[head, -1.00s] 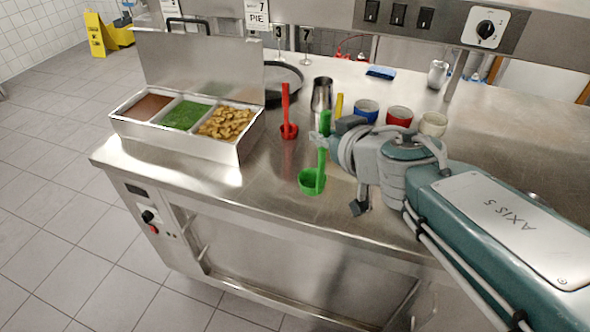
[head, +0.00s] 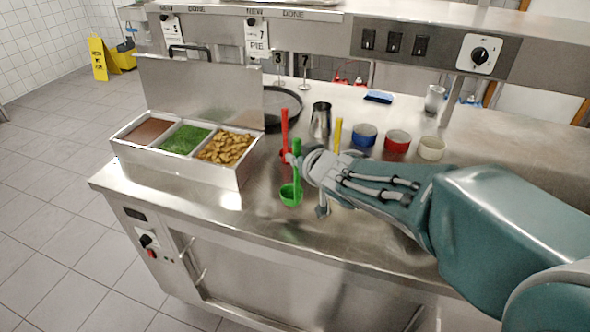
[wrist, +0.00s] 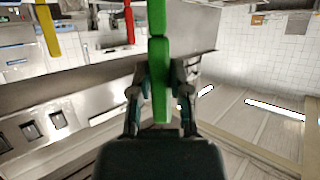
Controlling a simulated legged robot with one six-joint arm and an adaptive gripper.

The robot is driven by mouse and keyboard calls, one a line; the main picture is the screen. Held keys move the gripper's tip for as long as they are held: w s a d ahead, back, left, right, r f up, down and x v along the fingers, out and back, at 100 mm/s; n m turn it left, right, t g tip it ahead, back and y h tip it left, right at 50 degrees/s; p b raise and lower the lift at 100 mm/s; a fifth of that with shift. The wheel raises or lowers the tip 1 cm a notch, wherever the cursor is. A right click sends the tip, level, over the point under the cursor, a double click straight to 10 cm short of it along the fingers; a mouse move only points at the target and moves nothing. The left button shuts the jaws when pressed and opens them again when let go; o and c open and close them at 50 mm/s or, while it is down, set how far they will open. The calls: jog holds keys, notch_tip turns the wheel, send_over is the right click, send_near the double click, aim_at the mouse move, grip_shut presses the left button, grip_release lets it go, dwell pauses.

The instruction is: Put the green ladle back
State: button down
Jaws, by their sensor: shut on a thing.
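The green ladle (head: 297,172) is held by its upright handle in my gripper (head: 298,160), its cup hanging below over the steel counter. I cannot tell whether the cup touches the counter. In the wrist view the green handle (wrist: 158,50) runs between the two fingers of my gripper (wrist: 159,95), which are shut on it. A red ladle (head: 285,125) stands just behind the green one, partly hidden by it and my gripper. A steel box (head: 240,174) to the left has three compartments, with brown, green and golden food; its lid is raised.
A yellow handle (head: 338,135) stands behind my wrist. A steel cup (head: 320,120), a dark round pan (head: 282,103) and blue (head: 364,136), red (head: 397,141) and cream (head: 431,149) bowls are farther back. An overhead shelf with switches spans the back. The counter's front left is clear.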

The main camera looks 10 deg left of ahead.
aim_at(295, 171)
jog(key=shift+w+a+f, duration=0.15)
jog(key=shift+w+f, duration=0.1)
jog(key=shift+f, duration=0.65)
jog(key=shift+w+a+f, duration=0.2)
jog(key=shift+w+f, duration=0.05)
jog(key=shift+f, duration=0.6)
jog(key=shift+w+a+f, duration=0.15)
jog(key=shift+w+f, duration=0.1)
jog(key=shift+f, duration=0.75)
jog(key=c, duration=0.6)
grip_release()
jog(key=shift+s+d+r, duration=0.15)
jog(key=shift+s+r, duration=0.05)
jog(key=shift+r, duration=0.1)
jog(key=v, duration=1.1)
jog(key=shift+s+d+r, duration=0.1)
jog(key=shift+s+d, duration=0.05)
jog(key=shift+s, duration=0.05)
